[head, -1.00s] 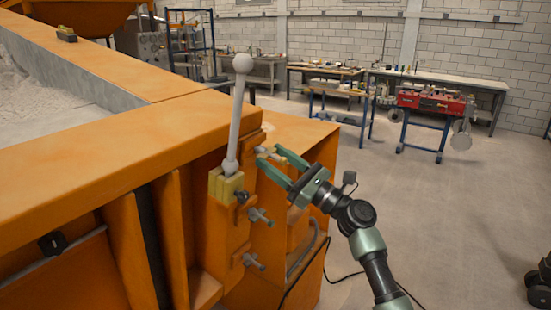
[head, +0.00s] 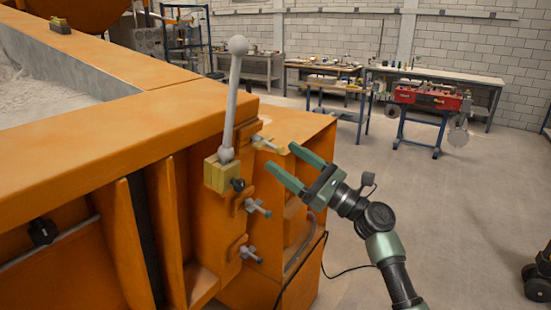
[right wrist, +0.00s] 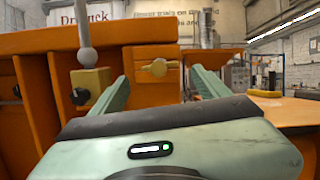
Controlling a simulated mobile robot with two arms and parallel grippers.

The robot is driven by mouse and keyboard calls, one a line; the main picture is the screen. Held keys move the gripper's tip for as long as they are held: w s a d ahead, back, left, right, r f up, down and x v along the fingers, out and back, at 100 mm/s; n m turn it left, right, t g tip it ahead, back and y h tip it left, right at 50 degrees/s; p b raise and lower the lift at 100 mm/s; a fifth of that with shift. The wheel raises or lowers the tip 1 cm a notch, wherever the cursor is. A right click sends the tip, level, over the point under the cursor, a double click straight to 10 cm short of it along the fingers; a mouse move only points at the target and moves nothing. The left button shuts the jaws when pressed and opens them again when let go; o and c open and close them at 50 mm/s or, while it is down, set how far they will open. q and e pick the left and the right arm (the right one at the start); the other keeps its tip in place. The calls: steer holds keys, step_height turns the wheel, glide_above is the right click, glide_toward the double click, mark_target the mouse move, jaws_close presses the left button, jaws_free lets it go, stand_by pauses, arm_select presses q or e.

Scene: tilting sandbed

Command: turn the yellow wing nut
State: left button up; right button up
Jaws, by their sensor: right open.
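The yellow wing nut (head: 267,145) sits at the top of a column of similar nuts on the orange side of the sandbed. It also shows in the right wrist view (right wrist: 158,67), its wings lying roughly level. My right gripper (head: 281,157) is open and empty, to the right of the yellow nut and apart from it in the head view. In the right wrist view the nut appears between the two green fingers (right wrist: 160,77), beyond their tips. My left gripper is not in view.
Grey wing nuts (head: 257,208) (head: 250,255) sit below the yellow one. A grey lever with a ball top (head: 232,105) rises from a yellow block (head: 221,175) to the left. Open floor (head: 430,210) lies to the right, with workbenches behind.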

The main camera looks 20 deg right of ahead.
steer(key=v, duration=0.3)
steer(key=shift+r+b, duration=0.1)
steer(key=shift+b, duration=0.3)
